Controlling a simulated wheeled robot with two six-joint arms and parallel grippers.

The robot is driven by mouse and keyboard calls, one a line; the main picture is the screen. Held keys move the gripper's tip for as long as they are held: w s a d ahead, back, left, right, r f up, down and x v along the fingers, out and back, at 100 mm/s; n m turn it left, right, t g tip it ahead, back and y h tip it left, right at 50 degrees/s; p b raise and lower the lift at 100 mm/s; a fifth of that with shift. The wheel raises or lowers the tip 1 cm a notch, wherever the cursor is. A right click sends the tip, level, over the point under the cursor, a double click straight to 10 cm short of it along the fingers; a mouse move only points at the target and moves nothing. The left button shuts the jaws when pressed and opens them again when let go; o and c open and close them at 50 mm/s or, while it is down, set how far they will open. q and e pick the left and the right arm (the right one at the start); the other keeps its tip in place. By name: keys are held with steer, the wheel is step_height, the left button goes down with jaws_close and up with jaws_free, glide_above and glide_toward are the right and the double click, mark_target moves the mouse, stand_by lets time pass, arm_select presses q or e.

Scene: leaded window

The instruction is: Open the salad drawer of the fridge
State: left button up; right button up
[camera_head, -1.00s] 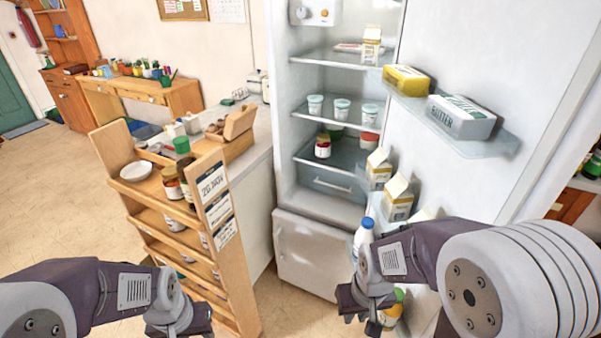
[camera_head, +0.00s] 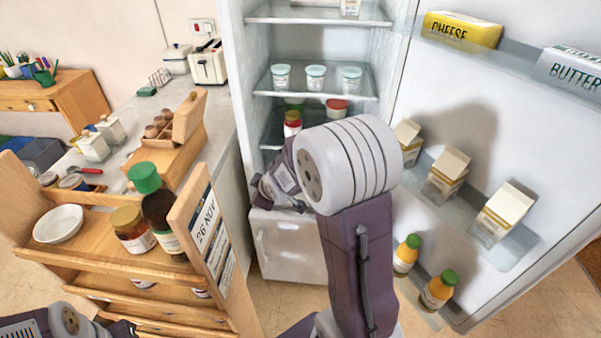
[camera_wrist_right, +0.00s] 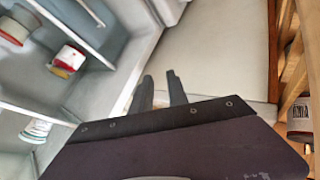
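The tall white fridge (camera_head: 232,100) stands with its door (camera_head: 455,120) swung wide to the right. My right gripper (camera_head: 268,192) is inside the fridge's lower part, close to where the drawer is.
A wooden pull-out rack (camera_head: 190,215) with jars and a bowl stands close left of the fridge. Door shelves hold cartons (camera_head: 447,170) and bottles (camera_head: 438,290). Tubs (camera_head: 315,77) and jars (camera_head: 292,122) stand on fridge shelves.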

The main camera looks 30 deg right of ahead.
steer(key=w+d+f+n+t+h+b, duration=0.1)
steer(key=w+d+f+n+t+b, duration=0.4)
steer(key=w+d+b, duration=0.45)
steer(key=s+d+f+n+t+h+b, duration=0.1)
steer(key=d+f+h+b, duration=0.2)
steer(key=d+f+b, duration=0.9)
steer(key=w+d+f+p, duration=0.1)
steer(key=w+d, duration=0.1)
steer(key=w+d+f+p, duration=0.1)
steer(key=w+d, duration=0.2)
steer(key=w+d+p, duration=0.1)
steer(key=w+d, duration=0.1)
steer(key=d, duration=0.1)
steer(key=shift+w+d+f, duration=0.2)
steer(key=shift+w+f, duration=0.2)
arm_select(q)
step_height(320, 180, down, 20)
steer(key=shift+w+a, duration=0.2)
steer(key=shift+w, duration=0.2)
steer(key=shift+f, duration=0.1)
arm_select(e)
jaws_close()
